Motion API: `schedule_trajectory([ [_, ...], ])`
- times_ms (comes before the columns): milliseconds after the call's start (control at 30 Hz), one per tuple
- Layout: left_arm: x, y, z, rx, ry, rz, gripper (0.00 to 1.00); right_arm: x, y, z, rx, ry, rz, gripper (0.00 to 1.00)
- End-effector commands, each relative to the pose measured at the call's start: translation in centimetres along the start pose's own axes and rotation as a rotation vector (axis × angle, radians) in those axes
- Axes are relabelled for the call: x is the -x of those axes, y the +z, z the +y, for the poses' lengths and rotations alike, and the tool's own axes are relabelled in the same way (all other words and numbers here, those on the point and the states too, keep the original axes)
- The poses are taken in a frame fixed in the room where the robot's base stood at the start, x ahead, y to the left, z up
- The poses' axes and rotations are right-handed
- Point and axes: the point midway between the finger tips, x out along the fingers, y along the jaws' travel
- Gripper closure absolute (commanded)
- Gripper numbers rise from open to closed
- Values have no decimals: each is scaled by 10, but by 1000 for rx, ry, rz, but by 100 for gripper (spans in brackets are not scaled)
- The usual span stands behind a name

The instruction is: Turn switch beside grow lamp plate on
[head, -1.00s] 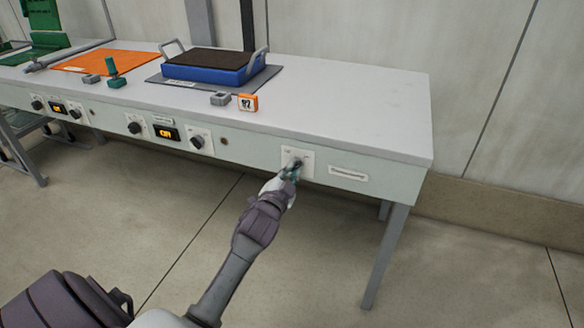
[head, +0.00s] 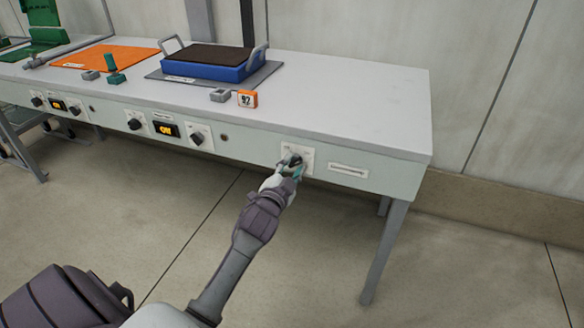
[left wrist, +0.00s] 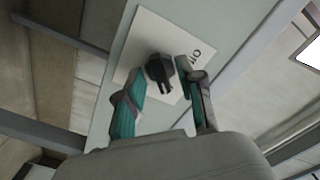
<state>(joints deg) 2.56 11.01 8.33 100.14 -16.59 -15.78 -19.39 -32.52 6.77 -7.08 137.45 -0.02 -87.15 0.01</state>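A black rotary switch (left wrist: 160,68) sits on a white square plate (head: 307,152) on the bench's front panel, near its right end. My left gripper (head: 292,166) is at this switch. In the left wrist view its two teal fingers (left wrist: 160,80) are spread on either side of the knob, with gaps showing, so it looks open. The knob's exact angle is hard to tell. A label plate (head: 348,170) is to the right of the switch; its text is too small to read. My right gripper is not in view.
The bench top (head: 360,115) holds a blue tray (head: 210,72) on a grey plate, an orange block (head: 247,99), a grey block (head: 220,95) and an orange mat (head: 90,58). Other knobs and lit displays (head: 166,129) are on the panel to the left. Floor in front is clear.

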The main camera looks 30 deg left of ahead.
Motion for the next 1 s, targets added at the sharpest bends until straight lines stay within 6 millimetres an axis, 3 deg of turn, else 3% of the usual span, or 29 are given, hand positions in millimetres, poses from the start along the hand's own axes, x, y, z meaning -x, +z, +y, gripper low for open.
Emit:
schedule_trajectory([
  [233,18,1,1,1,2,-2,62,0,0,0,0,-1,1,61],
  [500,76,1,2,1,3,-3,62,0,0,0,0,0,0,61],
  [700,108,1,1,1,1,-1,62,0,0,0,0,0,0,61],
  [1000,120,0,0,0,0,0,62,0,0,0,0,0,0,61],
])
